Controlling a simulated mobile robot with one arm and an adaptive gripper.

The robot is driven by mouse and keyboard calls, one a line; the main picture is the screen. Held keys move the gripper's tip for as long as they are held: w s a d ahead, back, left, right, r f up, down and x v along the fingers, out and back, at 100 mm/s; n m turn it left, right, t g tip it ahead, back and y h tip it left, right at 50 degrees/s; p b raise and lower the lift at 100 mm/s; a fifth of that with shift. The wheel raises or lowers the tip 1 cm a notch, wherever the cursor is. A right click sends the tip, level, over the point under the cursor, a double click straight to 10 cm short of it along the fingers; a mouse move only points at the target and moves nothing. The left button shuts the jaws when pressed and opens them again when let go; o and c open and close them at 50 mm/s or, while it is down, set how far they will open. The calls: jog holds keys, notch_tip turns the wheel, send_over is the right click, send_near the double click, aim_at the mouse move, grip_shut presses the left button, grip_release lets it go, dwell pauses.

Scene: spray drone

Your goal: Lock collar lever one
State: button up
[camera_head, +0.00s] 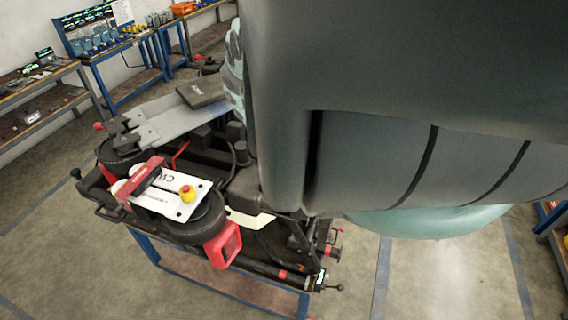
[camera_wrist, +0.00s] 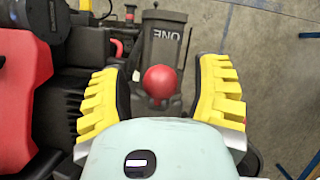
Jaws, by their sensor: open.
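In the wrist view, a red ball knob (camera_wrist: 160,82) shows at the end of a dark lever. Behind it is a dark grey collar (camera_wrist: 166,42) marked "ONE". My gripper (camera_wrist: 160,98) is open, with one yellow ribbed finger to the left of the knob and one to the right. Gaps show between the knob and both fingers, so it is not gripped. The lever's shaft is mostly hidden behind the knob. In the head view, the spray drone (camera_head: 150,197) lies on a blue-framed table, and my arm covers its right part. I cannot tell which lever there is lever one.
In the wrist view, a red part (camera_wrist: 22,95) and dark machine parts stand close to the left finger. Bare floor (camera_wrist: 265,75) shows at the right. In the head view, blue workbenches (camera_head: 130,50) stand at the back left, with open floor before them.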

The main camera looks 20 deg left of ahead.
grip_shut()
dwell(0.5)
